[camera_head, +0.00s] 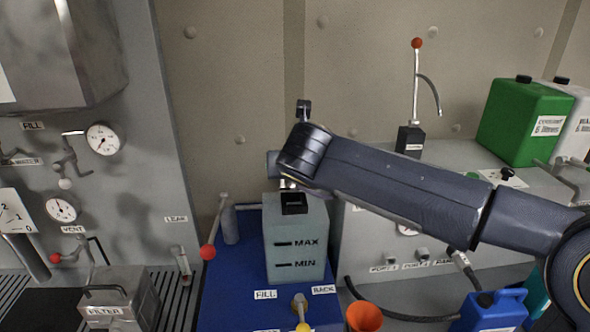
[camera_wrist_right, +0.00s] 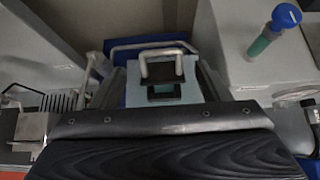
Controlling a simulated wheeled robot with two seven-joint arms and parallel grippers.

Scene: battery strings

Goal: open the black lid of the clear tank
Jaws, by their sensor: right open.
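The clear tank (camera_head: 297,245), pale grey-green with MAX and MIN marks, stands upright on a blue base. A square black piece (camera_head: 293,203) sits on its top, and I cannot tell whether the lid is shut or raised. In the right wrist view the tank top (camera_wrist_right: 192,88) shows a black square rim (camera_wrist_right: 165,91) and a pale U-shaped handle (camera_wrist_right: 145,66). My left gripper is in neither view.
A red-knobbed lever (camera_head: 208,250) stands left of the tank. A yellow valve (camera_head: 300,304) and an orange funnel (camera_head: 364,317) are in front. A grey housing (camera_head: 355,245) is close on the right. A green canister (camera_head: 523,122) stands at the back right.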

